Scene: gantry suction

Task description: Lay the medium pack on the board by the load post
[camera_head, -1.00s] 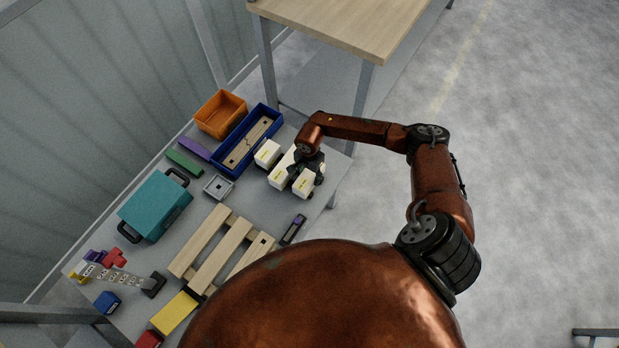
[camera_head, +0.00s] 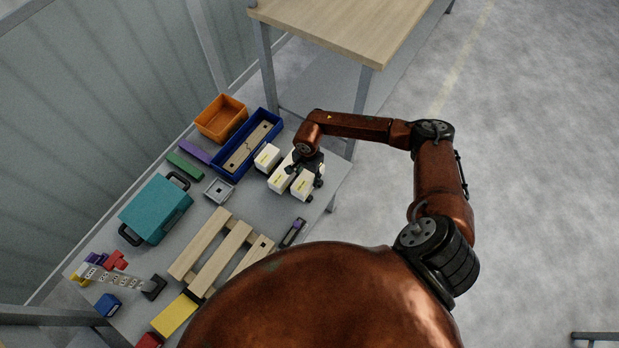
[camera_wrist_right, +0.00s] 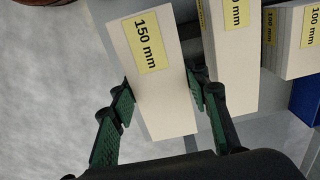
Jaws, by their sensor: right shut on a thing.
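Three white packs stand in a row at the right end of the grey table. The pack marked 150 mm (camera_head: 303,185) is nearest my body; it shows large in the right wrist view (camera_wrist_right: 154,75). My right gripper (camera_head: 307,176) is shut on it, with a green-padded finger on each side (camera_wrist_right: 160,105). The middle pack (camera_head: 280,178) has a partly cut-off label. The far pack (camera_head: 267,155) is marked 100 mm (camera_wrist_right: 297,40). A wooden board (camera_head: 240,158) lies in a blue tray; I cannot tell which post is the load post. My left gripper is out of view.
A slatted wooden pallet (camera_head: 222,262) lies mid-table, with a dark device (camera_head: 293,232) beside it. A teal case (camera_head: 155,208), orange bin (camera_head: 220,118) and small grey tray (camera_head: 218,190) are left and behind. A black-based stand (camera_head: 153,287) is front left.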

